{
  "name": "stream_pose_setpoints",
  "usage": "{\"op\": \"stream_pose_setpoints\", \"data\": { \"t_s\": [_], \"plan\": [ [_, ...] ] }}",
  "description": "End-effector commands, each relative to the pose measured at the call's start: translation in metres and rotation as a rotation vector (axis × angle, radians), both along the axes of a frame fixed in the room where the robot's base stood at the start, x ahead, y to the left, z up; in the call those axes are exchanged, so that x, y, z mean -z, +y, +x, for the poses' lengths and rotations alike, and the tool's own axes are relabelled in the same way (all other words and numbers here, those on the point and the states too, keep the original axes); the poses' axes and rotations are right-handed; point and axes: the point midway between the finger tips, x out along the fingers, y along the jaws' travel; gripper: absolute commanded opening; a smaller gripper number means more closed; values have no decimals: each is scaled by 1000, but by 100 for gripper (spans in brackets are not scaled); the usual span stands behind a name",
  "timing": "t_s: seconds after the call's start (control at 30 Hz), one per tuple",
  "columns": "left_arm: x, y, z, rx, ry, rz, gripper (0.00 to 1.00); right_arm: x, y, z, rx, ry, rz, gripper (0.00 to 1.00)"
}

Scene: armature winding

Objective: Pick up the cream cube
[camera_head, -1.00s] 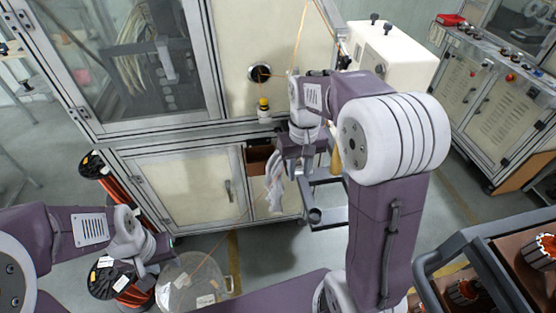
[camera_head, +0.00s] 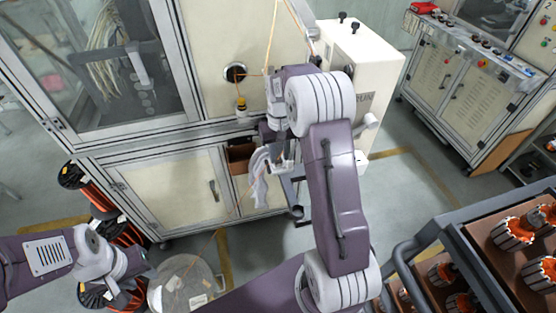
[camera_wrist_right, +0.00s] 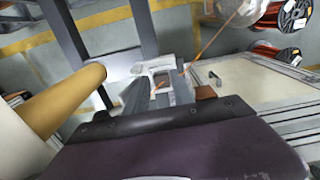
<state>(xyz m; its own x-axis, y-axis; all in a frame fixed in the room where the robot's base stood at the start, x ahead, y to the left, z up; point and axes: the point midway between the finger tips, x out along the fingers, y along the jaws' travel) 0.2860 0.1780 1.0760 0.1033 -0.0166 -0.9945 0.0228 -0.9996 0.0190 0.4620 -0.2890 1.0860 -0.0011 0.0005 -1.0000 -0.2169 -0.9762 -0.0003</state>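I cannot make out a small cream cube in any view.
A tan cylinder (camera_wrist_right: 62,100) is close by in the right wrist view. Copper wire spools (camera_head: 75,178) stand at left below the machine. A rack with wound armatures (camera_head: 512,230) fills the lower right. Open floor (camera_head: 405,200) lies right of my right arm.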

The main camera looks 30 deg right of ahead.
Motion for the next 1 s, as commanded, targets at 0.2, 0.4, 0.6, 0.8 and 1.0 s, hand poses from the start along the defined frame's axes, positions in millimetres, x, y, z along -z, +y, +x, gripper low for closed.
{"op": "stream_pose_setpoints", "data": {
  "t_s": [0.2, 0.4, 0.6, 0.8, 1.0],
  "plan": [
    [-6, 0, 0, 0, 0, 0, 36, 24, 0, -1, 0, 0, 0, 29],
    [-5, 0, 0, 0, 0, 0, 36, 25, 0, 0, 0, -2, 0, 24],
    [-5, 0, 0, 0, 0, 0, 36, 24, 0, 0, 0, -2, 0, 0],
    [-5, 0, 0, 0, 0, 0, 36, 24, 0, 0, 0, -2, 0, 0],
    [-13, 0, 0, 0, 0, 0, 36, 16, 1, 0, -1, -2, 0, 0]
  ]
}}
